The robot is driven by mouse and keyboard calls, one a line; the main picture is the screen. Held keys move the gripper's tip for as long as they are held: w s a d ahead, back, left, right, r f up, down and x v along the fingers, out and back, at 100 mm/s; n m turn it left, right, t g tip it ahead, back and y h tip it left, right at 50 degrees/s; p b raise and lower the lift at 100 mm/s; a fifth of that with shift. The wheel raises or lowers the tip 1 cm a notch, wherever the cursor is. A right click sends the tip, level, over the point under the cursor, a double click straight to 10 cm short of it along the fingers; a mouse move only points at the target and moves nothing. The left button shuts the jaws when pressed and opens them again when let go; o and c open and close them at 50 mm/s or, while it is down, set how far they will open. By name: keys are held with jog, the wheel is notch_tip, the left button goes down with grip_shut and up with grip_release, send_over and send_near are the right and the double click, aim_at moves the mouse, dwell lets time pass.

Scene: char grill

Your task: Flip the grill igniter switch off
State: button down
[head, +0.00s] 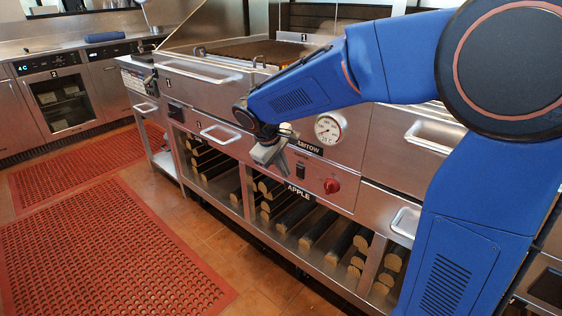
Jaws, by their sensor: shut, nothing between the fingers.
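A small black rocker switch (301,171) is on the steel front panel of the grill (350,160), below the "arrow" label; I take it to be the igniter switch. Its on or off position is too small to tell. A red knob (331,186) sits to its right and lower. My gripper (268,158) is shut and empty, in front of the panel to the left of the switch. In the picture it is apart from the switch. My blue arm reaches in from the right and covers part of the grill's upper front.
A round dial gauge (329,128) is above the switch. Steel handles (220,134) stick out from the front. Split logs (318,222) fill the open shelf below. Red perforated mats (110,250) lie on the clear floor at left. An oven (62,102) stands at the back left.

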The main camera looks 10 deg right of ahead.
aim_at(299, 171)
jog(key=shift+w+d+f, duration=0.35)
jog(key=shift+w+d, duration=0.15)
jog(key=shift+d, duration=0.2)
jog(key=shift+w+d+f, duration=0.4)
jog(key=shift+w+d, duration=0.15)
jog(key=shift+d, duration=0.2)
jog(key=shift+w+d+f, duration=0.35)
jog(key=shift+w+d, duration=0.15)
jog(key=shift+d, duration=0.2)
jog(key=shift+d, duration=0.1)
jog(key=shift+w+d+r, duration=0.1)
jog(key=shift+w+d, duration=0.05)
jog(key=shift+r, duration=0.8)
